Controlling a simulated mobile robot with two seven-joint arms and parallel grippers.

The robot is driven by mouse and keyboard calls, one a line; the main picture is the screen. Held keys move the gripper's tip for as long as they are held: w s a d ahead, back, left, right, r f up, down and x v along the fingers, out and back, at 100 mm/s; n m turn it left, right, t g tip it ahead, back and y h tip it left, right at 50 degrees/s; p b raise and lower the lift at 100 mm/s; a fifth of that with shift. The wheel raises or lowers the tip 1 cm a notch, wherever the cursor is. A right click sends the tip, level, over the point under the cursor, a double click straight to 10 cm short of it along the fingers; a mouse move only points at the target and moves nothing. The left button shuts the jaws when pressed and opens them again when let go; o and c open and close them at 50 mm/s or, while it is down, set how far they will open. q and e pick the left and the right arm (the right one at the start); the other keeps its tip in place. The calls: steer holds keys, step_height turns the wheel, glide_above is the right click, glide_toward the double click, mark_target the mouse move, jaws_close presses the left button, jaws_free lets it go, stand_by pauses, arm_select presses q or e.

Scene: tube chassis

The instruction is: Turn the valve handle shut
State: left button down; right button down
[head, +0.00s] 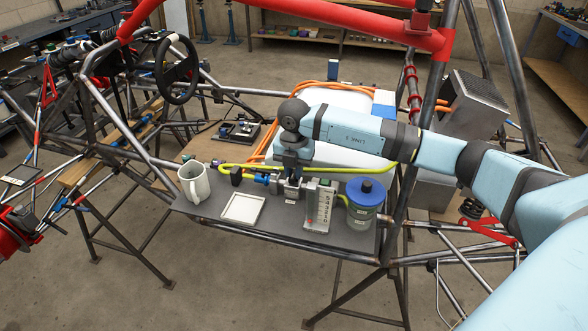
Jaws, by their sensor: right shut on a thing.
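My right arm reaches in from the right across the panel. My right gripper (292,180) points down at the valve in the hose line and is shut on the valve handle. The gripper covers the handle, so I cannot tell its angle. A blue fitting (262,179) sits just left of the gripper, in line with the valve. A yellow-green hose (353,170) runs along the line on both sides of it. My left gripper is not in view.
On the grey panel (282,232) stand a white mug (191,186), a pale square tray (243,208), a gauge block (320,208) and a blue-lidded jar (363,205). The gauge block and jar stand close right of the gripper. Chassis tubes surround the panel.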

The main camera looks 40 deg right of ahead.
mark_target(294, 171)
steer(key=shift+r, duration=0.1)
steer(key=c, duration=1.1)
jaws_free()
step_height(294, 171, up, 14)
steer(key=shift+f+b, duration=0.1)
steer(key=shift+b, duration=0.35)
